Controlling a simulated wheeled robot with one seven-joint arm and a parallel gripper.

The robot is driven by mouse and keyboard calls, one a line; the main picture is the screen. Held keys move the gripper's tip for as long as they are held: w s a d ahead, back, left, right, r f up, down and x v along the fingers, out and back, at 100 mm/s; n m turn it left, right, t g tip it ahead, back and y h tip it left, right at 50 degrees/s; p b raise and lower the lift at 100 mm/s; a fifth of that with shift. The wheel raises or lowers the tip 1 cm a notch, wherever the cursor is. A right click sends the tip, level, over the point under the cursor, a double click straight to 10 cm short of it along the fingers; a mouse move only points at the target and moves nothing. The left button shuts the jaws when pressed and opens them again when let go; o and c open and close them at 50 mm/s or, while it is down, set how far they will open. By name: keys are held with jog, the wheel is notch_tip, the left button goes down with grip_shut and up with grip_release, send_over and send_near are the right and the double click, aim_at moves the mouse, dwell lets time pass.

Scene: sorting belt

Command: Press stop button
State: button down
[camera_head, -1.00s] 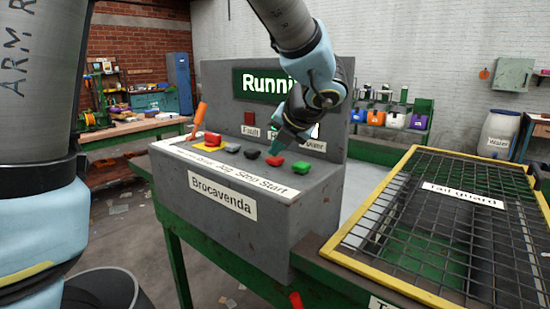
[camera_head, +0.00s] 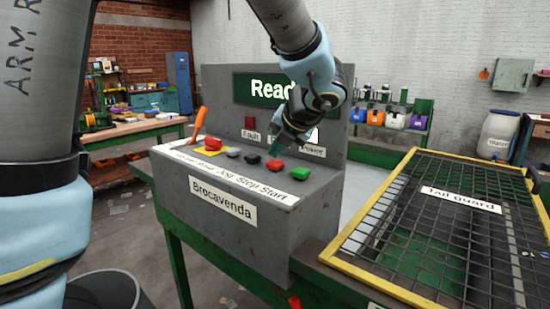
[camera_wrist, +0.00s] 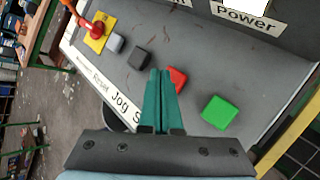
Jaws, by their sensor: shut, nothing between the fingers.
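The grey control console (camera_head: 165,185) has a row of buttons on its sloped top, with a label strip reading "Jog Stop Start" at its end. The red square button (camera_head: 275,165), in line with "Stop", also shows in the wrist view (camera_wrist: 178,79). My gripper (camera_head: 266,157) is shut and empty, pointing down at the red button. In the wrist view its green fingertips (camera_wrist: 160,74) are at the button's left edge and hide part of it. I cannot tell whether they touch it. The display (camera_head: 262,87) shows "Read", the rest hidden by my arm.
The green button (camera_head: 301,173) is right of the red one; the black button (camera_head: 252,159) and grey button (camera_head: 233,152) are left. A red mushroom button (camera_head: 213,142) on yellow and an orange lever (camera_head: 199,122) stand farther left. A yellow-framed mesh guard (camera_head: 420,215) is at the right.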

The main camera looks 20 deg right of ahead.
aim_at(276, 164)
jog(key=shift+r, duration=0.2)
notch_tip(276, 164, up, 5)
jog(key=p, duration=0.5)
jog(key=shift+p, duration=0.4)
dwell(0.5)
jog(key=a+f+n+g, duration=0.1)
jog(key=a+n, duration=0.2)
jog(key=w+a+f+n+g+y, duration=0.1)
jog(key=a+f+n, duration=0.1)
jog(key=a, duration=0.1)
jog(key=a+f+n, duration=0.1)
jog(key=a+n, duration=0.2)
jog(key=shift+w+a+f+n+g, duration=0.15)
jog(key=shift+a+f+n+g, duration=0.15)
jog(key=shift+g, duration=0.1)
jog(key=s+a+f+n+g+h, duration=0.1)
jog(key=s+a+f+n+g, duration=0.1)
jog(key=a+n, duration=0.8)
jog(key=s+a+f+n+g+h, duration=0.1)
jog(key=s+a+f+n, duration=0.4)
jog(key=a+n, duration=0.6)
jog(key=shift+a+f+n+g, duration=0.2)
jog(key=shift+f+n+g, duration=0.7)
jog(key=shift+n, duration=5.8)
